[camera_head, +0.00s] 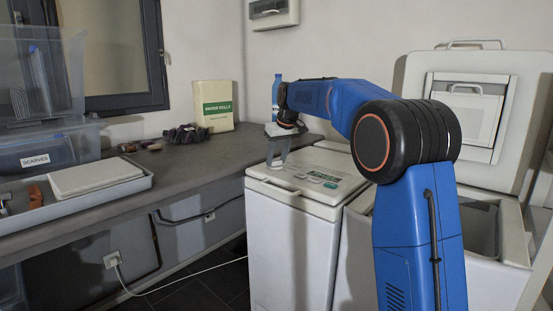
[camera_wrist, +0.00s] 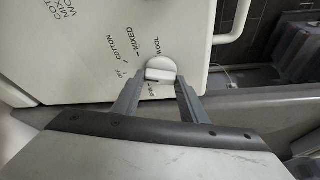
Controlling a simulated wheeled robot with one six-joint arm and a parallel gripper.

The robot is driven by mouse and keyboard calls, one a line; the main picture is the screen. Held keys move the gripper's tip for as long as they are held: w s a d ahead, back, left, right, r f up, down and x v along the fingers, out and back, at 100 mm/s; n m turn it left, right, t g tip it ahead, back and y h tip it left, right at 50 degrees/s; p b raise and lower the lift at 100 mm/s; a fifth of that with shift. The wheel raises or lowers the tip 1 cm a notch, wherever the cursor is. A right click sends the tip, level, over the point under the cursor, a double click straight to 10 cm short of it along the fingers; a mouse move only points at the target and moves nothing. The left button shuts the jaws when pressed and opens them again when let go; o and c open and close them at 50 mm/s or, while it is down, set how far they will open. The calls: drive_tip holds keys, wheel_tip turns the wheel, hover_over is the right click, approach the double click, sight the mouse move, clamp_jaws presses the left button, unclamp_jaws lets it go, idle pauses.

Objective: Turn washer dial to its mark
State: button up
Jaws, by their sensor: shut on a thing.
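The washer dial (camera_wrist: 160,68) is a small white round knob on the white top panel of the left toploader (camera_head: 292,240). Printed labels ring it in the wrist view; WOOL, MIXED and COTTON are readable, and smaller ones near the left finger are hard to read. A short dark line shows at the dial's lower edge, towards the left finger; I cannot tell exactly which label it lines up with. My gripper (camera_wrist: 160,80) is shut on the dial, one grey finger on each side. In the head view my gripper (camera_head: 277,163) points down at the panel's left part, and the dial is hidden there.
The right toploader (camera_head: 482,235) stands beside it with its lid (camera_head: 470,105) raised. A blue bottle (camera_head: 276,92) stands behind my gripper.

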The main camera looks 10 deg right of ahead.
drive_tip(key=shift+d+n+y, duration=0.1)
drive_tip(key=shift+n+y, duration=0.5)
drive_tip(key=shift+n, duration=1)
drive_tip(key=shift+g, duration=0.3)
drive_tip(key=o, duration=1)
drive_tip(key=shift+o, duration=0.2)
drive_tip(key=shift+r, duration=0.15)
drive_tip(key=v, duration=1.7)
drive_tip(key=shift+s, duration=0.1)
